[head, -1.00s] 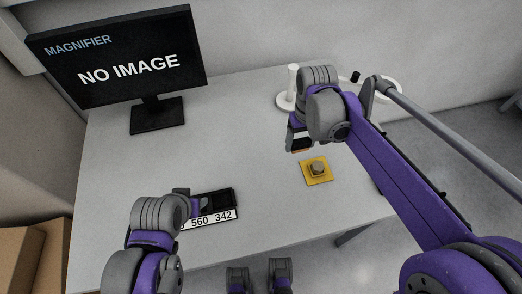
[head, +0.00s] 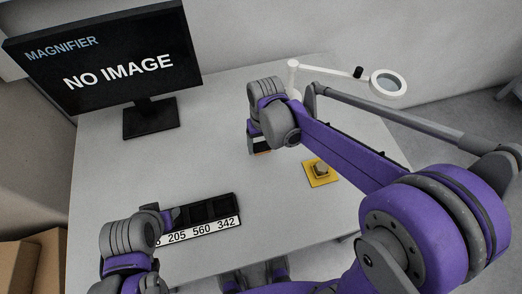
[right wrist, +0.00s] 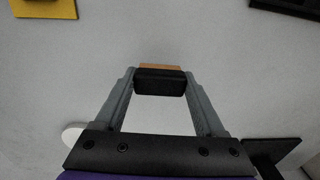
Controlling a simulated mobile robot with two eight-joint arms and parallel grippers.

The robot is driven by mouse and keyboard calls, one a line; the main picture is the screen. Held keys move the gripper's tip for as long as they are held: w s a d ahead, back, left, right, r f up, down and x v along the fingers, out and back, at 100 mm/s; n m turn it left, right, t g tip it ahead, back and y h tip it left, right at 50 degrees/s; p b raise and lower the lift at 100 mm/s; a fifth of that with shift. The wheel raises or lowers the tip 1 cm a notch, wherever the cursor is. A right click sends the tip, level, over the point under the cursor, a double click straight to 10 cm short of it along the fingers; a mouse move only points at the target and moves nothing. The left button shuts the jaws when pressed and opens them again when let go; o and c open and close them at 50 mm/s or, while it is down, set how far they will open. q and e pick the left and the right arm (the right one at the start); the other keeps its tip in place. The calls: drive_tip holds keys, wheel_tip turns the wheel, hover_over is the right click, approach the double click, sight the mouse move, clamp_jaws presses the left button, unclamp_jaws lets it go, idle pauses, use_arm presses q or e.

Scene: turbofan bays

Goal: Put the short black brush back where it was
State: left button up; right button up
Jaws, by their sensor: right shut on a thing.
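The short black brush (right wrist: 160,82), with an orange-brown edge, is between the two fingertips of my right gripper (right wrist: 160,84) in the right wrist view. In the head view my right gripper (head: 258,146) is above the middle of the table, and only a little of the brush shows below it. A black tray (head: 233,213) with several compartments and a white strip of numbers lies at the table's front. My left gripper (head: 170,217) is at the tray's left end; its fingers are too hidden to tell their opening.
A yellow pad (head: 330,181) with a metal nut-like part (head: 321,170) lies right of my right gripper. A black monitor (head: 105,62) stands at the back left. A white magnifier lamp (head: 388,97) stands at the back right. The table (head: 205,130) is clear between monitor and tray.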

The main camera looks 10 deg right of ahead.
sight(262, 152)
use_arm(q)
drive_tip(key=shift+f, duration=0.2)
use_arm(e)
drive_tip(key=shift+f, duration=1.8)
use_arm(q)
drive_tip(key=shift+f+b, duration=0.15)
drive_tip(key=shift+b, duration=0.15)
use_arm(e)
drive_tip(key=o, duration=1)
drive_tip(key=shift+f, duration=0.2)
drive_tip(key=o, duration=0.4)
drive_tip(key=shift+r, duration=0.2)
